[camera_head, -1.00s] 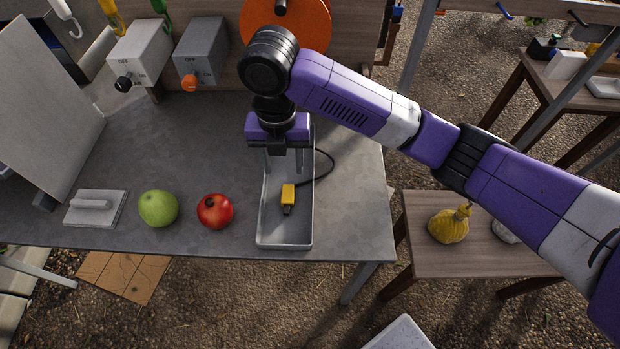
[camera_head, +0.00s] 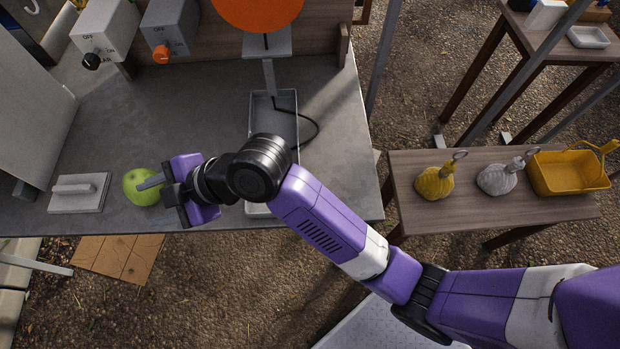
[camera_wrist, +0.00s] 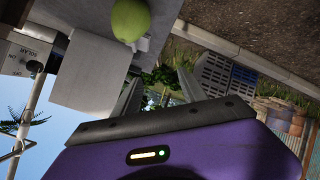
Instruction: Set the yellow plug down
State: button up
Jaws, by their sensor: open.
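The yellow plug is hidden in the head view now, behind my arm, and does not show in the wrist view. The far part of the long grey tray (camera_head: 259,105) is visible, with a black cable curving out beside it. My gripper (camera_head: 150,187) is raised sideways over the front left of the table, pointing left. It is open and nothing shows between its fingers in the wrist view (camera_wrist: 157,90). One finger overlaps the green apple (camera_head: 133,188) in the picture; I cannot tell any contact. The apple also shows in the wrist view (camera_wrist: 130,18).
A white block with a handle (camera_head: 78,192) lies left of the apple. The red fruit is hidden. Switch boxes (camera_head: 172,28) and an orange disc (camera_head: 262,8) stand at the back. A side table (camera_head: 420,215) holds a yellow bag, a grey bag and a yellow basket.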

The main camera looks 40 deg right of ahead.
jog(key=s+d+f+m+t+h, duration=0.3)
jog(key=s+d+m, duration=0.4)
jog(key=s+m, duration=0.1)
jog(key=s+d+f+m+t+h, duration=0.2)
jog(key=s+d+m+t+h, duration=0.15)
jog(key=s+d+m, duration=0.45)
jog(key=s+d+r+h, duration=0.1)
jog(key=s+d+r, duration=0.2)
jog(key=s+d, duration=0.2)
jog(key=s+d+r+m+h, duration=0.1)
jog(key=s+d+r, duration=0.3)
jog(key=s, duration=0.7)
jog(key=shift+d+t+h, duration=0.45)
jog(key=shift+d, duration=0.55)
